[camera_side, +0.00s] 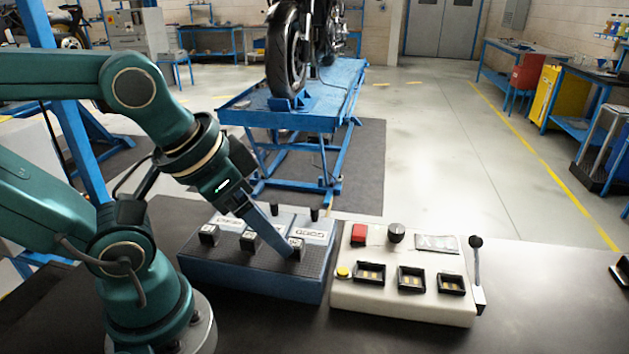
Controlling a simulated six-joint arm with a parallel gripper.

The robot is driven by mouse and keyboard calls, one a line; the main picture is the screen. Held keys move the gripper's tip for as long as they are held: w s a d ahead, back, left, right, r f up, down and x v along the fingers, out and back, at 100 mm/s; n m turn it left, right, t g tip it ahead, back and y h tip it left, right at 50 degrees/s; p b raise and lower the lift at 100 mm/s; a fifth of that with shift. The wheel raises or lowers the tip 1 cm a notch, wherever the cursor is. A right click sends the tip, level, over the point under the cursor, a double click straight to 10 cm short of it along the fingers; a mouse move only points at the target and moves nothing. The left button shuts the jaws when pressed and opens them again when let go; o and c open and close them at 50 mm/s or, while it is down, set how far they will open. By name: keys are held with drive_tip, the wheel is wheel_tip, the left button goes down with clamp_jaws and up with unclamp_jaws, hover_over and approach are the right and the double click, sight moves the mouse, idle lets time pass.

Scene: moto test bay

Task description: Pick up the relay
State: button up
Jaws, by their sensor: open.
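Three small dark blocks that look like relays stand in a row on a blue tray (255,283) with a dark ribbed top. They are the left block (209,235), the middle block (250,242) and the right block (297,243). My gripper (288,250) reaches down from the upper left, with its fingertips at the right block. The jaws are open. One finger overlaps the block's left side in this view; I cannot tell whether it touches. The far finger is hard to make out.
A cream control box (400,305) stands close to the tray's right, with sockets, a red button (358,233), a black knob (396,232) and an upright lever (476,262). Small black posts rise at the tray's back. The dark bench is clear in front.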

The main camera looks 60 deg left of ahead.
drive_tip(key=n+g, duration=0.6)
drive_tip(key=n, duration=0.2)
hover_over(250, 235)
wheel_tip(250, 235, down, 3)
drive_tip(key=shift+d+r, duration=0.1)
drive_tip(key=shift+r, duration=0.05)
drive_tip(key=shift+f, duration=2.65)
clamp_jaws()
